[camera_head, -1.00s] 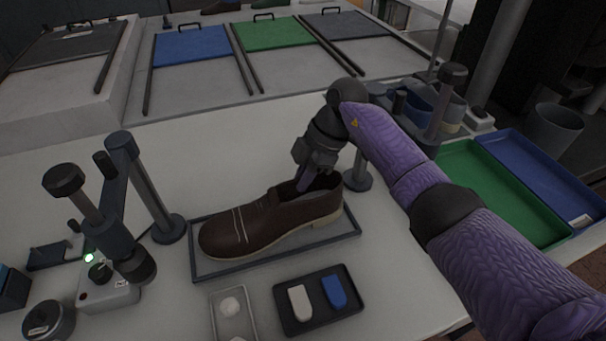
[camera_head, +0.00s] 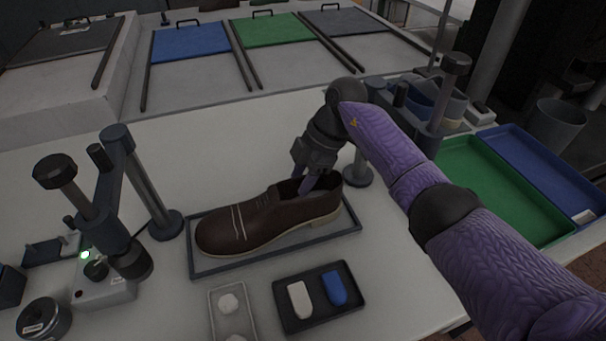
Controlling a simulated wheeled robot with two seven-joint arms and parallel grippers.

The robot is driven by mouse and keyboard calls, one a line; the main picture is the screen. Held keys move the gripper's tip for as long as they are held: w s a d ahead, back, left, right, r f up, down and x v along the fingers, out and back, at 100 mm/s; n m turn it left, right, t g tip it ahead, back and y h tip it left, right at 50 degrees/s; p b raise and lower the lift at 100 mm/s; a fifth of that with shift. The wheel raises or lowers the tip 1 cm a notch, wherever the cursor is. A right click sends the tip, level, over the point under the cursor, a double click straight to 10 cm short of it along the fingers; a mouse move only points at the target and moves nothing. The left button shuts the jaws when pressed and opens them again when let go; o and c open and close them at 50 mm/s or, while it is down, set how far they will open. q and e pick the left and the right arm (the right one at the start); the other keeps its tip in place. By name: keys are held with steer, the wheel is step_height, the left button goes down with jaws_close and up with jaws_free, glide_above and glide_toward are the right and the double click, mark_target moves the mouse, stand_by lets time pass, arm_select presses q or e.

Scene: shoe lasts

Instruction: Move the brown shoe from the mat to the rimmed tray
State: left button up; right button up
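The brown shoe (camera_head: 258,222) lies on a flat grey mat (camera_head: 212,266) with a thin raised edge, toe to the left and heel to the right. My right gripper (camera_head: 308,187) points down at the shoe's opening near the heel. A green rimmed tray (camera_head: 492,190) and a blue rimmed tray (camera_head: 550,165) lie side by side at the right, both without a shoe. My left gripper is out of view.
A small black tray (camera_head: 290,325) with a white and a blue piece lies in front of the mat, beside a pale tray (camera_head: 216,300). Dark stands with knobs (camera_head: 55,172) rise at the left. A post (camera_head: 447,95) and bins (camera_head: 425,100) stand behind my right arm.

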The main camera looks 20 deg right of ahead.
steer(key=shift+o, duration=0.2)
steer(key=shift+r, duration=0.1)
step_height(320, 180, up, 10)
steer(key=p, duration=0.3)
